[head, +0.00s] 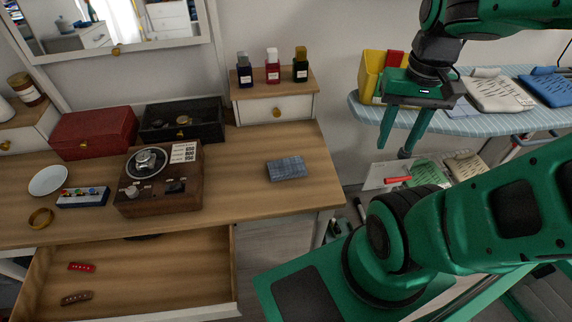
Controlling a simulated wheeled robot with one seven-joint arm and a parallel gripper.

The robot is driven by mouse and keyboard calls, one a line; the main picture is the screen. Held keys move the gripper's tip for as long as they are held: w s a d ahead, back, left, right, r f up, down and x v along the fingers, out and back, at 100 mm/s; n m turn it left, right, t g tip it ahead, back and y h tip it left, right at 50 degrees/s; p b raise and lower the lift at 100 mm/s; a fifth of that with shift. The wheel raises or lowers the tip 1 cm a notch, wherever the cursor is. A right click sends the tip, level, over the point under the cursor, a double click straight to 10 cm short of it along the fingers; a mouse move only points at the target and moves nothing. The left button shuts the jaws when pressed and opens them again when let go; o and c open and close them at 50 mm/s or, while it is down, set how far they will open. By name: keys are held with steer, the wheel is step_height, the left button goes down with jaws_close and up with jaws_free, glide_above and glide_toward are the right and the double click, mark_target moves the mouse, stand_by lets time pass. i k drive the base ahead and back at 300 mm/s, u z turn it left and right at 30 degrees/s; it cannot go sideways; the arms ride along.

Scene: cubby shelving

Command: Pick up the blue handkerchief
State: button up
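The blue handkerchief (287,168) looks like a small, flat, folded blue cloth with a faint pattern. It lies on the wooden dresser top (240,180), toward its right end, in the head view. My gripper (391,152) hangs to the right of the dresser, in front of the ironing board. Its two green fingers point down and are spread apart with nothing visible between them. It is apart from the handkerchief, to its right in the picture.
A brown radio-like box (160,190) stands left of the handkerchief. A small drawer box (274,108) with several bottles is behind it. An open drawer (130,275) juts out at the front left. The ironing board (440,125) holds folded clothes. The dresser top around the handkerchief is clear.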

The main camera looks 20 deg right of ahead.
mark_target(285, 167)
steer(key=k, duration=1)
steer(key=z, duration=0.85)
steer(key=i, duration=0.25)
steer(key=u, duration=0.4)
